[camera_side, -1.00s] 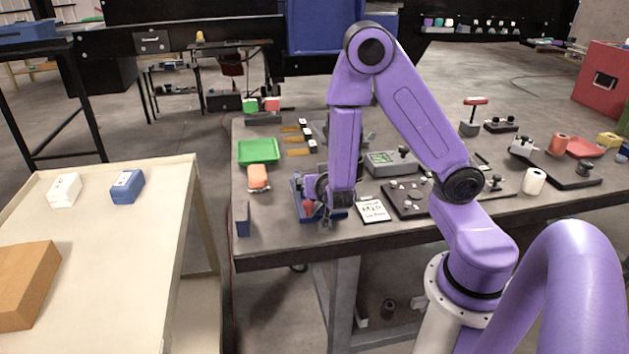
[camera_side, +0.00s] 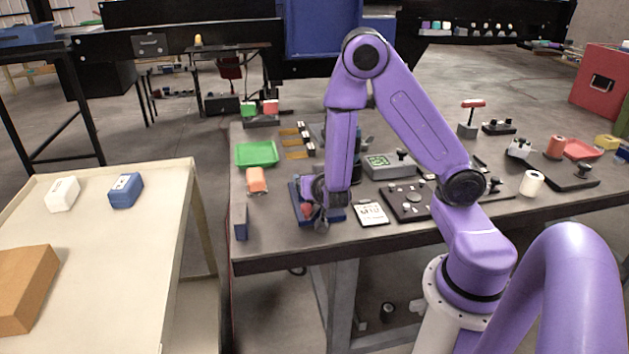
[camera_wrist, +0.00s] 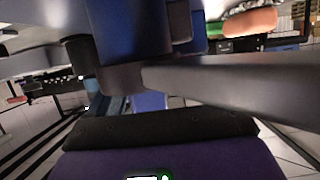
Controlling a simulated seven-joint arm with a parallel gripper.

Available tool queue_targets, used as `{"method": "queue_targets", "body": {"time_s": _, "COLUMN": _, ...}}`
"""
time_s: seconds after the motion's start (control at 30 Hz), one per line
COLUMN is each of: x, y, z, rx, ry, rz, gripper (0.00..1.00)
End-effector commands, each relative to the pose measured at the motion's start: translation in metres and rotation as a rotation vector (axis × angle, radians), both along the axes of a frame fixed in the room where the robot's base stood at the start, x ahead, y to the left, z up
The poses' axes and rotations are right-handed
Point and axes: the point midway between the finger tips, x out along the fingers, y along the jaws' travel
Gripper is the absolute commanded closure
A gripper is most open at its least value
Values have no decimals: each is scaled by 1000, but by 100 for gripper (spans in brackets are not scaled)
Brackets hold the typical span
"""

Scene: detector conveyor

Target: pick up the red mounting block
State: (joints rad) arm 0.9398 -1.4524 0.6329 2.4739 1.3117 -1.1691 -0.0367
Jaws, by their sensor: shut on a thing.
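My gripper (camera_side: 318,208) is low over the blue fixture (camera_side: 298,199) near the table's front left. A small red piece (camera_side: 307,209), which looks like the red mounting block, shows right at the jaws. The jaws are shut on it, though the contact is mostly hidden by my wrist. It is too small to tell whether it is clear of the fixture. In the wrist view a dark blue part (camera_wrist: 128,30) is very close, and no red shows between the fingers.
The pale side table (camera_side: 110,265) has bare space.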

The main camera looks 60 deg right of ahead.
Motion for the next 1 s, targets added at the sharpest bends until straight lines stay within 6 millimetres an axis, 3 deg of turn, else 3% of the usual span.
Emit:
{"method": "queue_targets", "body": {"time_s": 0.57, "x": 1, "y": 0, "z": 45, "rx": 1, "ry": -6, "rz": -1, "gripper": 58}}
{"method": "queue_targets", "body": {"time_s": 1.0, "x": 1, "y": 0, "z": 97, "rx": 4, "ry": -10, "rz": -1, "gripper": 58}}
